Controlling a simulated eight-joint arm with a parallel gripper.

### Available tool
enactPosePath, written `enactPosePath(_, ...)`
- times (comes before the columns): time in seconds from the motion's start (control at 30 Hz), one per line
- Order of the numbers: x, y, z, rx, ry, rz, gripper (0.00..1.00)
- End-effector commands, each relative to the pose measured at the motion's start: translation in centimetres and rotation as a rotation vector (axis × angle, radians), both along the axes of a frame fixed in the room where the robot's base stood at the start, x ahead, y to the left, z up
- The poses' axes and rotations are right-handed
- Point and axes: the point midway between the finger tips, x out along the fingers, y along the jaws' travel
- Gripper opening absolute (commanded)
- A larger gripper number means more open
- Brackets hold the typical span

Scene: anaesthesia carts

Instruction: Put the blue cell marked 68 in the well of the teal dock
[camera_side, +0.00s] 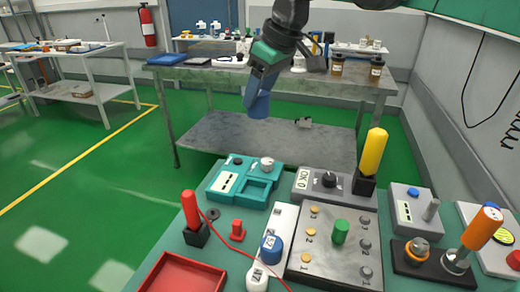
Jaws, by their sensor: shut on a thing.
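My gripper (262,76) is raised above and behind the work table and is shut on a blue cell (258,104). The cell hangs below the jaws, slightly tilted; no marking on it can be read from here. The teal dock (228,184) lies below on the table, with a recessed well on its front right side, a small panel on its left and a white knob and a dark knob at its back. The held cell is well clear of the dock. Another blue cell (271,247) with a white label stands on a white strip nearer the camera.
A red-handled tool (190,211) stands upright left of the dock, with a thin red cable nearby. A yellow-handled tool (374,152) stands at right. A metal panel (335,250) with several knobs and a red tray (185,276) lie in front.

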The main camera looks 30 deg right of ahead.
Motion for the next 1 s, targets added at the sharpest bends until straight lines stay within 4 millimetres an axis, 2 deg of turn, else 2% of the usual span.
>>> enactPosePath(0.1,1.4,0.0,-0.1,0.0,0.0,-0.003,0.0)
enactPosePath(0.27,2.1,0.1,-1.1,0.0,0.0,-0.004,0.0)
enactPosePath(0.37,2.1,0.0,-2.9,0.0,0.0,-0.004,0.0)
enactPosePath(0.8,2.1,0.1,-13.8,0.0,0.0,-0.004,0.0)
enactPosePath(1.0,2.1,0.1,-16.3,0.0,0.0,-0.004,0.0)
